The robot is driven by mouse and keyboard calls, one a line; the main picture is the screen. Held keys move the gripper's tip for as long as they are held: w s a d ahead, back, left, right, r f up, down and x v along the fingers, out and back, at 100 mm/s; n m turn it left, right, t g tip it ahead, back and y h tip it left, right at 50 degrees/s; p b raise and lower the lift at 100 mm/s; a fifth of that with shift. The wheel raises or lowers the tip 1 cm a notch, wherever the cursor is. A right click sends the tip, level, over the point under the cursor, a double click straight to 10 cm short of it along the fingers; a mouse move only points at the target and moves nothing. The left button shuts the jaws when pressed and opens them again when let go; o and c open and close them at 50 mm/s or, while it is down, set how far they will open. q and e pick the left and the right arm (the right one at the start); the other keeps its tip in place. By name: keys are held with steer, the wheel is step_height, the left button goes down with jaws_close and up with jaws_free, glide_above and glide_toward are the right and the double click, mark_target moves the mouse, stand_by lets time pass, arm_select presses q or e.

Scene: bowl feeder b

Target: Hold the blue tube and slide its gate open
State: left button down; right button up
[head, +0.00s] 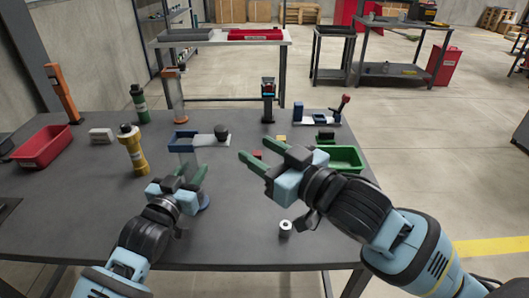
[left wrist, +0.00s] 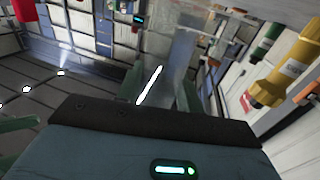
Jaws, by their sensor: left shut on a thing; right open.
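The blue tube (head: 188,160) is a clear upright tube with a blue collar (head: 183,134) at its top. A pale gate plate (head: 207,140) with a dark knob (head: 222,131) sticks out of the collar to the right. My left gripper (head: 188,174) is shut on the clear tube below the collar. In the left wrist view the green fingers (left wrist: 160,90) stand on either side of clear material with a bright streak; the gate is not clearly seen there. My right gripper (head: 254,148) is open and empty, right of the gate knob and apart from it.
A yellow bottle (head: 132,150) and a green bottle (head: 138,103) stand left of the tube. An orange-topped clear tube (head: 175,95) stands behind. A red bin (head: 43,146) is far left, a green bin (head: 347,158) at right. A small white cylinder (head: 285,228) stands near the front edge.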

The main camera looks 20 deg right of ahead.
stand_by(0.4)
arm_select(q)
steer(key=c, duration=0.8)
jaws_free()
steer(key=shift+c, duration=0.2)
steer(key=v, duration=1.2)
steer(key=shift+s+f, duration=0.1)
steer(key=shift+s, duration=0.05)
